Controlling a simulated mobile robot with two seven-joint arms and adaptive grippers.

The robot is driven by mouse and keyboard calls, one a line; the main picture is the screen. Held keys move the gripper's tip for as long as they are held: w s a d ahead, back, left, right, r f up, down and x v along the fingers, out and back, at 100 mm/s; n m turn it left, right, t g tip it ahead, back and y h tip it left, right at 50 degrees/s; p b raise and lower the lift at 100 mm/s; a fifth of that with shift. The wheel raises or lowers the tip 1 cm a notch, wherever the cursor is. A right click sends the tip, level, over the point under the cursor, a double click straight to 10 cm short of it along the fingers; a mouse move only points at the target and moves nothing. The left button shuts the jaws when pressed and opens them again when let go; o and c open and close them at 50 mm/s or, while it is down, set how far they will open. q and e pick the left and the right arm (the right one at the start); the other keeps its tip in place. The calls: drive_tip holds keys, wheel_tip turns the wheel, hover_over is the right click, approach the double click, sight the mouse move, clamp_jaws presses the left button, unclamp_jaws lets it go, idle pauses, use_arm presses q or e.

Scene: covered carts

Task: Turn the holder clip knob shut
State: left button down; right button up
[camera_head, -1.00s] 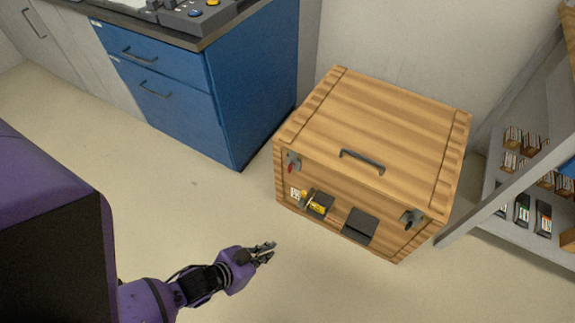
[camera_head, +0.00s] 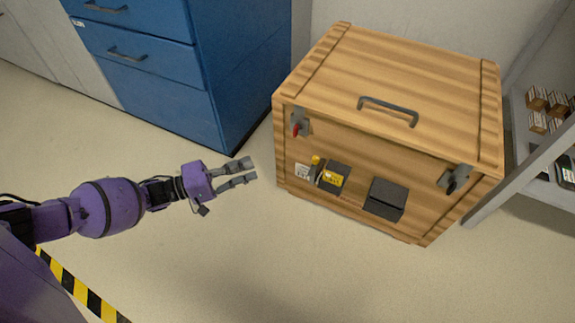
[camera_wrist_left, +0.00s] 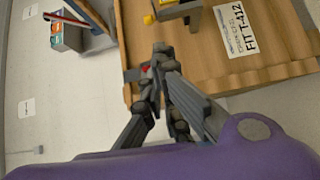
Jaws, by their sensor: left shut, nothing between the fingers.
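A wooden crate (camera_head: 400,75) stands on the floor. On its front is a dark holder (camera_head: 335,176) with a yellow item in it. A small yellow knob (camera_head: 316,160) is at the holder's upper left; a yellow knob also shows at the top of the left wrist view (camera_wrist_left: 149,19). Which way it is turned is too small to tell. My left gripper (camera_head: 250,171) is shut and empty, left of the crate front and apart from the knob. Its fingers (camera_wrist_left: 158,55) hide part of the crate in the wrist view. My right gripper is not in view.
A white label (camera_head: 302,171) sits beside the knob. A red-marked latch (camera_head: 299,122) is above it, and another latch (camera_head: 455,179) at the right. A dark box (camera_head: 386,199) juts from the front. A blue cabinet (camera_head: 160,95) stands behind left. The floor before the crate is clear.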

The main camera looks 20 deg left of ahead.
use_arm(q)
drive_tip(key=b, duration=0.3)
approach(313, 166)
drive_tip(key=shift+w+d, duration=0.85)
drive_tip(key=shift+w, duration=2)
drive_tip(key=shift+r, duration=0.15)
drive_tip(key=shift+s+d+r+n+t+y+p, duration=0.1)
drive_tip(key=shift+s+n+t+y+p, duration=0.1)
drive_tip(key=shift+n+t+y+p, duration=0.3)
drive_tip(key=shift+d+n+y+p, duration=0.1)
drive_tip(key=shift+n+y+p, duration=0.2)
drive_tip(key=shift+p, duration=0.05)
